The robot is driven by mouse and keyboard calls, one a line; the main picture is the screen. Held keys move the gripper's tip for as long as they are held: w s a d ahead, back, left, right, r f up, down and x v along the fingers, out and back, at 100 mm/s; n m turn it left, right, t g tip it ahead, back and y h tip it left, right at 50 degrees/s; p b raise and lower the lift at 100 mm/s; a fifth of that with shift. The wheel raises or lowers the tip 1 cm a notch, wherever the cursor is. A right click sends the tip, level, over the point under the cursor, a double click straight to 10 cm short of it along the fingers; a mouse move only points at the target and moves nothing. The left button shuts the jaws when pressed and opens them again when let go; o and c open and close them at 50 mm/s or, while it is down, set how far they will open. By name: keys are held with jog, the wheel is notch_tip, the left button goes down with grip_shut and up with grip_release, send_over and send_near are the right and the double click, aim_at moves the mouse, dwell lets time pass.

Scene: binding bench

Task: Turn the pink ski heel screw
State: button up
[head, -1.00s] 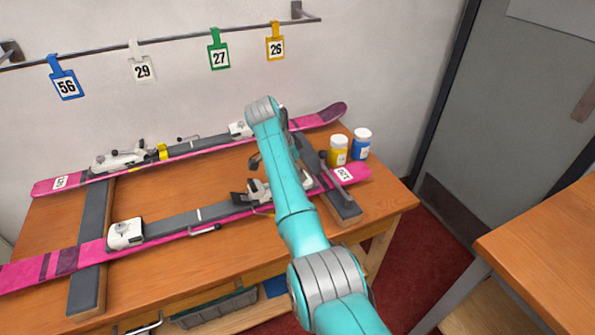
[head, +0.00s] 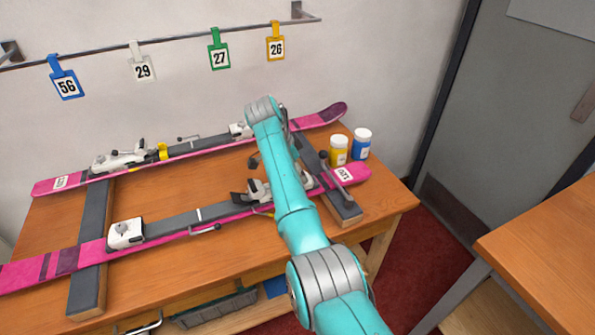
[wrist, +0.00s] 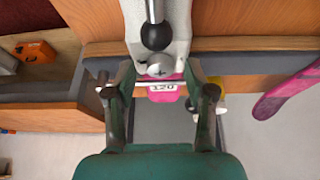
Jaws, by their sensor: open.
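The near pink ski (head: 68,261) lies across the bench with a white toe piece (head: 126,234) and a white heel piece (head: 258,191), partly behind my arm. Its end bears a 120 label (head: 343,175), which also shows in the wrist view (wrist: 162,87). In the wrist view the cross-slotted heel screw (wrist: 160,68) sits at the end of the white heel housing (wrist: 177,35), below a black ball (wrist: 155,36). My gripper (wrist: 159,92) is open and empty. Its fingers are on either side, just below the screw in the picture. My arm mostly hides the gripper in the head view.
A second pink ski (head: 215,147) lies behind. Both rest on dark supports (head: 88,290). Yellow (head: 338,152) and blue (head: 361,145) jars stand at the bench's right. Numbered tags hang from a wall rail (head: 190,37). Bare wood (head: 165,195) lies between the skis.

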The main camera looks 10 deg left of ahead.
jog(key=v, duration=1.1)
jog(key=shift+a+r, duration=0.25)
jog(key=shift+r, duration=0.1)
jog(key=shift+s, duration=0.2)
